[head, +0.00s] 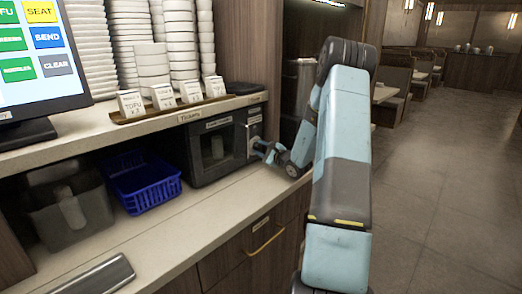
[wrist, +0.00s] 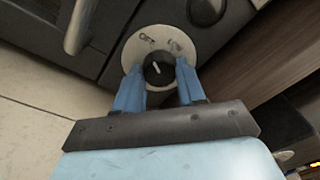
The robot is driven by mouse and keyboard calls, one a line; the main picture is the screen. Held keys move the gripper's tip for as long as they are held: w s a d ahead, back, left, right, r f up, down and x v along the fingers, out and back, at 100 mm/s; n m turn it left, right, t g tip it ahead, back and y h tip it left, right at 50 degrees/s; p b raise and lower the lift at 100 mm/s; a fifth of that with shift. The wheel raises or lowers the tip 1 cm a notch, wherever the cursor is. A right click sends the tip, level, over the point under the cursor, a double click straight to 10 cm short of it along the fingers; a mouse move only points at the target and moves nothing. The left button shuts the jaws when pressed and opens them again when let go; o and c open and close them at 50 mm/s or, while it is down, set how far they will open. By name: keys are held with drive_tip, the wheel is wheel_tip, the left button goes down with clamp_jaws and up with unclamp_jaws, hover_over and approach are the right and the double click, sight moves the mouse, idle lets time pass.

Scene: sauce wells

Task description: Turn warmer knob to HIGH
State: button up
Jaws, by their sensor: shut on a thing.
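The warmer (head: 205,172) is a dark box with a window, standing on the lower counter under the shelf. In the wrist view its black knob (wrist: 158,68) sits on a pale round dial plate (wrist: 135,48) with printed marks, one apparently reading OFF; the others are too small to read surely. The knob's white pointer line tilts up and slightly left in that view. My gripper (wrist: 160,76) has its blue fingers on both sides of the knob, shut on it. In the head view my gripper (head: 258,148) is at the warmer's right side; the knob is hidden there.
A blue basket (head: 143,185) stands left of the warmer. Sign cards (head: 163,97) line the shelf above.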

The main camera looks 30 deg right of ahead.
drive_tip(key=shift+m, duration=0.3)
drive_tip(key=m, duration=0.4)
drive_tip(key=shift+m, duration=0.4)
drive_tip(key=m+g, duration=0.1)
drive_tip(key=m, duration=0.5)
drive_tip(key=shift+s, duration=0.1)
drive_tip(key=m+y, duration=0.1)
drive_tip(key=m, duration=0.5)
drive_tip(key=shift+d, duration=0.1)
drive_tip(key=m, duration=0.5)
drive_tip(key=shift+d+r+y, duration=0.1)
drive_tip(key=shift+y, duration=0.2)
drive_tip(key=o, duration=1.1)
drive_tip(key=shift+c, duration=0.2)
